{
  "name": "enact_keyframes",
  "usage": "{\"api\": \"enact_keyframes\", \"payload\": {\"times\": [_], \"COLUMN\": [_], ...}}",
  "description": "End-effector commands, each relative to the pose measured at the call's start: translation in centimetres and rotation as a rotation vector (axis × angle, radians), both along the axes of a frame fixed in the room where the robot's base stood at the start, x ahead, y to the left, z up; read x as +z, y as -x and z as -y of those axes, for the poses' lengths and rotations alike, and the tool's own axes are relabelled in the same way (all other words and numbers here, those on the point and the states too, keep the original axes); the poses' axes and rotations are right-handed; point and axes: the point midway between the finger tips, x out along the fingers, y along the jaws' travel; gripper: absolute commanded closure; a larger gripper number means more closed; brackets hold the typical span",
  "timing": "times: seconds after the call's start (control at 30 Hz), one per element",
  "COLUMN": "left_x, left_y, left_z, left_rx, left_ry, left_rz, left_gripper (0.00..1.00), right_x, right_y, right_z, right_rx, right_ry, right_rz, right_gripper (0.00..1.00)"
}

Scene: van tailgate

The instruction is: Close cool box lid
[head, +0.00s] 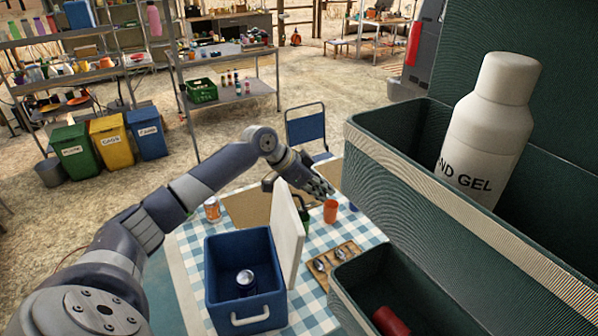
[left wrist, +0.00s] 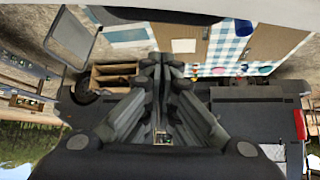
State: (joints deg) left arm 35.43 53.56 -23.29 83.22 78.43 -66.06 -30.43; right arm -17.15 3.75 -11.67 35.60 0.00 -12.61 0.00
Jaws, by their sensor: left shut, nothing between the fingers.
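The blue cool box (head: 222,262) stands open on the checked tablecloth. A can (head: 246,282) sits inside it. Its white lid (head: 287,232) stands roughly upright along the box's right side. My left arm reaches over behind the box, and my left gripper (head: 322,187) is beyond the lid's top edge and a little to its right. Whether it touches the lid cannot be told. The left gripper also shows in the left wrist view (left wrist: 160,62), its fingers together and empty. My right gripper is in neither view.
An orange cup (head: 330,211) and a wooden board with spoons (head: 334,262) are right of the lid. An orange can (head: 212,209) stands behind the box. A green storage unit with a hand gel bottle (head: 488,130) fills the right foreground. A blue chair (head: 306,128) stands behind the table.

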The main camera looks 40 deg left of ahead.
Motion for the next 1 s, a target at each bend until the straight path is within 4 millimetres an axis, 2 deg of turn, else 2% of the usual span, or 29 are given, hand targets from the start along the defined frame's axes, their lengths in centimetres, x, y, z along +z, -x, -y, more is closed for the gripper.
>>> {"api": "enact_keyframes", "payload": {"times": [0.03, 0.1, 0.4, 0.83, 1.0], "left_x": [0.4, 0.3, 0.0, -0.1, -0.3], "left_y": [0.6, 1.4, 3.1, 3.2, 2.7], "left_z": [-0.6, -1.2, -2.3, -2.4, -2.4], "left_rx": [0.003, 0.002, 0.000, 0.000, 0.001], "left_ry": [-0.003, -0.003, -0.001, 0.000, 0.015], "left_rz": [-0.001, -0.003, -0.001, 0.002, 0.020], "left_gripper": [1.00, 1.00, 1.00, 1.00, 1.00], "right_x": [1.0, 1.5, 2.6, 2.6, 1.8], "right_y": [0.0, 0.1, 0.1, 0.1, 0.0], "right_z": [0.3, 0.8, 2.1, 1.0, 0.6], "right_rx": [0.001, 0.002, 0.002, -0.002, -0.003], "right_ry": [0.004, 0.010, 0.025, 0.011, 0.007], "right_rz": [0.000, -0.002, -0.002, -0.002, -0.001], "right_gripper": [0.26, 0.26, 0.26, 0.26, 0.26]}}
